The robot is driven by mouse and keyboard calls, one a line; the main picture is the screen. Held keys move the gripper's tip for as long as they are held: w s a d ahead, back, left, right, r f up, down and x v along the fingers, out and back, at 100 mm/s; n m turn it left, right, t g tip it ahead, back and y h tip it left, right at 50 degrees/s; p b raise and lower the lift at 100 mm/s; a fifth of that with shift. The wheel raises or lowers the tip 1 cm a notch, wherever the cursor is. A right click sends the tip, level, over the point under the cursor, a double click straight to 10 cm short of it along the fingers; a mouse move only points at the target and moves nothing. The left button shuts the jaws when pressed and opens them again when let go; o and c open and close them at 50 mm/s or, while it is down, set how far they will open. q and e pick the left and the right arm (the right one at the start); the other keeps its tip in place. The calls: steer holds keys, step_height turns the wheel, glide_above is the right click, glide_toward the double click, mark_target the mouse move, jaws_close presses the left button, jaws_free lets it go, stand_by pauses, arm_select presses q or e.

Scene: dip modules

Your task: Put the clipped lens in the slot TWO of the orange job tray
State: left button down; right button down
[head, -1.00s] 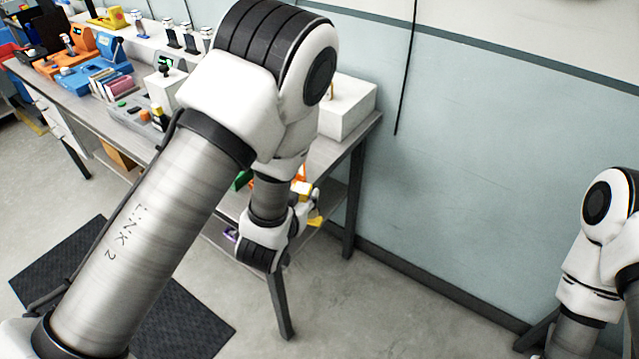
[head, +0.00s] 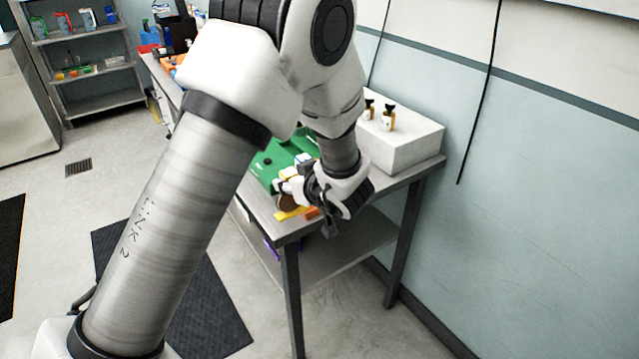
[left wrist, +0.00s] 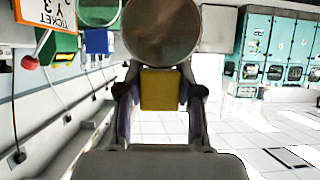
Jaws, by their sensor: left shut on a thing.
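My left gripper (head: 299,190) is low over the near end of the workbench, partly hidden by my own wrist. In the left wrist view my left gripper (left wrist: 160,92) is shut on the yellow clip (left wrist: 160,90) of the clipped lens, whose round brownish lens (left wrist: 162,30) stands beyond the fingers. In the head view the dark lens (head: 287,202) shows small beside the fingers. An orange-edged ticket card (left wrist: 45,10) hangs in the upper left of the wrist view. My right gripper is out of view.
A green tray (head: 268,168) lies on the workbench behind my left gripper. A white box (head: 412,142) with two small amber bottles (head: 388,118) stands to the right. A shelf unit (head: 85,60) is at the far left. Open floor lies in front.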

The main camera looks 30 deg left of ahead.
arm_select(q)
steer(key=w+f+p, duration=0.1)
steer(key=w, duration=0.2)
steer(key=w+f, duration=0.2)
steer(key=w, duration=0.1)
steer(key=w+f+p, duration=0.1)
steer(key=w, duration=0.2)
steer(key=shift+w+d+f+p, duration=0.3)
steer(key=shift+w, duration=0.05)
steer(key=shift+f, duration=0.15)
steer(key=c, duration=0.7)
jaws_free()
steer(key=shift+c, duration=0.2)
